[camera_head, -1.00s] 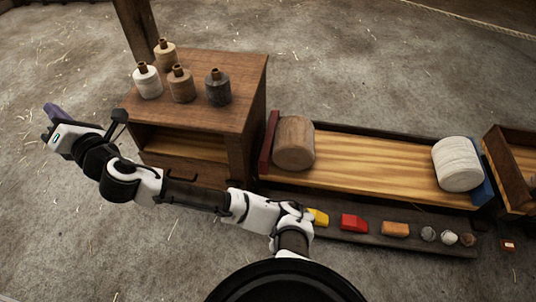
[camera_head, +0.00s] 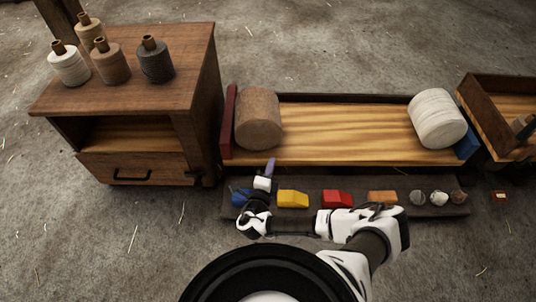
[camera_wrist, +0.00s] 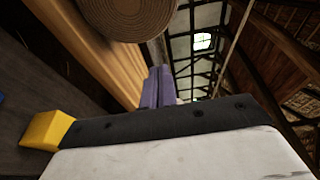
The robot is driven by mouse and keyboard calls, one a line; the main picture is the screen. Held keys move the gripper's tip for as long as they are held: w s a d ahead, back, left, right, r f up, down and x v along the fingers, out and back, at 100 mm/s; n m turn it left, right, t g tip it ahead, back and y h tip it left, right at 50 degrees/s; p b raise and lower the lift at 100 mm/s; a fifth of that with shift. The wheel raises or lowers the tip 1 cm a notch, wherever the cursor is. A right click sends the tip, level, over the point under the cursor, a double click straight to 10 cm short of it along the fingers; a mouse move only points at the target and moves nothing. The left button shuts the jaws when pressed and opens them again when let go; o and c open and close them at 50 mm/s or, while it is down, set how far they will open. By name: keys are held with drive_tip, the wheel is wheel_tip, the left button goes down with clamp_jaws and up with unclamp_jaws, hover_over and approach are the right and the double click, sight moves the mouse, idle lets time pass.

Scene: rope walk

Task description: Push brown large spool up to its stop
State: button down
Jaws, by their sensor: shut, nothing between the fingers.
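The brown large spool (camera_head: 259,118) lies on its side at the left end of a long wooden tray (camera_head: 345,132). A dark red end block (camera_head: 229,122) stands just left of it; I cannot tell whether they touch. My gripper (camera_head: 269,167) is shut and empty, its purple fingers at the tray's front edge, in front of the spool and apart from it. In the wrist view the spool's round end (camera_wrist: 128,15) shows at the top, beyond the closed fingers (camera_wrist: 158,85).
A white large spool (camera_head: 437,118) lies near a blue end block (camera_head: 467,142). A front shelf (camera_head: 355,208) holds a yellow wedge (camera_head: 293,198), a red wedge (camera_head: 337,199) and small pieces. A cabinet (camera_head: 150,95) with several small spools stands left. The tray's middle is clear.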

sight(269, 130)
drive_tip(key=b+x, duration=0.1)
drive_tip(key=x, duration=0.2)
drive_tip(key=a+b+x, duration=0.1)
drive_tip(key=b+x, duration=0.1)
drive_tip(key=x, duration=0.2)
drive_tip(key=a+b+x, duration=0.1)
drive_tip(key=x, duration=0.2)
drive_tip(key=shift+w+f+b, duration=0.2)
drive_tip(key=shift+w+b, duration=0.2)
drive_tip(key=shift+w, duration=0.15)
drive_tip(key=shift+w+a+r, duration=0.15)
drive_tip(key=shift+w+a, duration=0.15)
drive_tip(key=shift+w, duration=0.3)
drive_tip(key=shift+r, duration=0.1)
drive_tip(key=shift+w+a+r+p, duration=0.1)
drive_tip(key=shift+w+a+p, duration=0.15)
drive_tip(key=shift+w+p, duration=0.1)
drive_tip(key=shift+w+a+p, duration=0.15)
drive_tip(key=shift+w+p, duration=0.15)
drive_tip(key=shift+p, duration=0.05)
drive_tip(key=shift+w+a, duration=0.25)
drive_tip(key=shift+w, duration=0.15)
